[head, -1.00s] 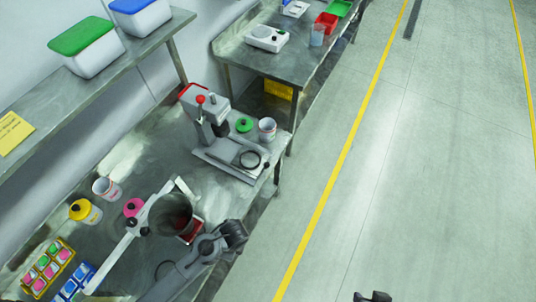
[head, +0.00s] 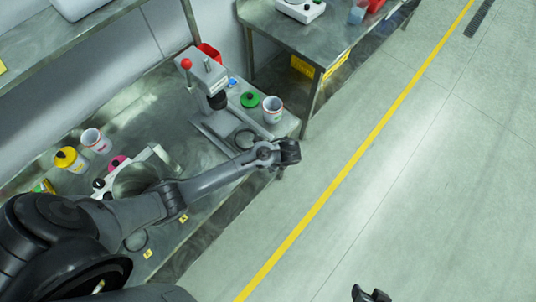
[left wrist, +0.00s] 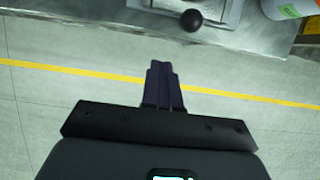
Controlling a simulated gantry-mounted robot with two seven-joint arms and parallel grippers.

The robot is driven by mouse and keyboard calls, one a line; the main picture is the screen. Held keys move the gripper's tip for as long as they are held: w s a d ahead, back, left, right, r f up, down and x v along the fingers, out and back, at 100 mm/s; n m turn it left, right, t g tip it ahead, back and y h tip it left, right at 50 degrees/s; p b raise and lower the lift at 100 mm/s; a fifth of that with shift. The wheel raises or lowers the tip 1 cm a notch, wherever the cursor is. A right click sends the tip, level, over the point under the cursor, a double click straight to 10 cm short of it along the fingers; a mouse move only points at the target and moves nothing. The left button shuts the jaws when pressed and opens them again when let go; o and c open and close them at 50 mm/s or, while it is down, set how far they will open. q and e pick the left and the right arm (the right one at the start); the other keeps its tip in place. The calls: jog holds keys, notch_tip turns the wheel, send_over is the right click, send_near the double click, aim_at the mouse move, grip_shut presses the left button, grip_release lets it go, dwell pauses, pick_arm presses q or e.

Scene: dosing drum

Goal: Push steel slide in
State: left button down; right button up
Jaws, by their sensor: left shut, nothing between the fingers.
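In the left wrist view a black ball knob (left wrist: 191,20) sits at the front of a flat steel plate (left wrist: 190,4), apparently the slide, near the bench edge. In the head view that knob is hidden behind my left gripper (head: 289,152), which is off the front of the grey press stand (head: 215,128). In the left wrist view my left gripper (left wrist: 163,68) is shut and empty, over the floor, short of the knob and apart from it. My right gripper (head: 371,294) shows only as a dark tip at the bottom of the head view; its fingers are unclear.
A white cup (head: 272,109) and a green lid (head: 250,99) are beside the press. The drum (head: 133,179) is partly behind my left arm. Another cup (head: 95,140) and a yellow-lidded jar (head: 70,159) stand at left. The floor in front of the bench is clear.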

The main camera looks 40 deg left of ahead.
aim_at(231, 137)
pick_arm(q)
jog(key=a+f, duration=0.6)
jog(key=f, duration=0.1)
jog(key=shift+w, duration=0.1)
jog(key=shift+a+f, duration=0.1)
jog(key=shift+a, duration=0.35)
jog(key=shift+a, duration=0.1)
jog(key=shift+a+p, duration=0.3)
jog(key=shift+a, duration=0.05)
jog(key=a, duration=0.9)
jog(key=a+p, duration=0.1)
jog(key=a, duration=0.3)
jog(key=shift+w+a, duration=0.3)
jog(key=shift+w, duration=0.1)
jog(key=shift+d, duration=0.15)
